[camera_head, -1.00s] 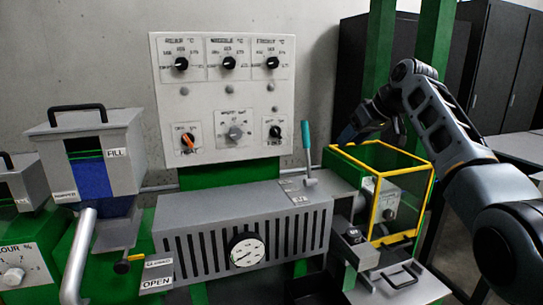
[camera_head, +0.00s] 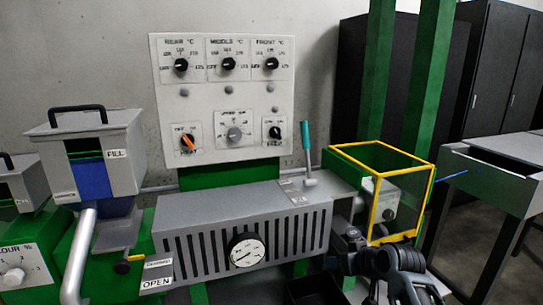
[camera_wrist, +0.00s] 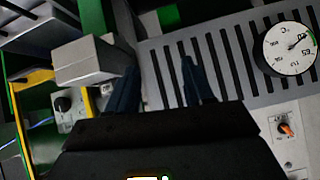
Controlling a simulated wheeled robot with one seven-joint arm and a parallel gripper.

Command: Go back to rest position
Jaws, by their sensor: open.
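My gripper (camera_wrist: 160,70) is open in the wrist view, with its two dark fingers apart over the slotted grey machine cover. Nothing shows between the fingers. In the head view my dark wrist and forearm (camera_head: 395,272) are at the lower right, in front of the machine's right end and below the yellow-framed guard. The fingertips are hard to make out there. A thin blue cable (camera_head: 450,176) runs from the guard's right side towards the grey table. Short pieces of blue cable also show at the left edge of the wrist view (camera_wrist: 42,123).
The slotted grey cover (camera_head: 190,248) carries a round gauge (camera_head: 246,251). The yellow-framed guard (camera_head: 403,150) is close above my arm. A grey table (camera_head: 490,185) stands at the right. The control panel (camera_head: 222,100) is behind.

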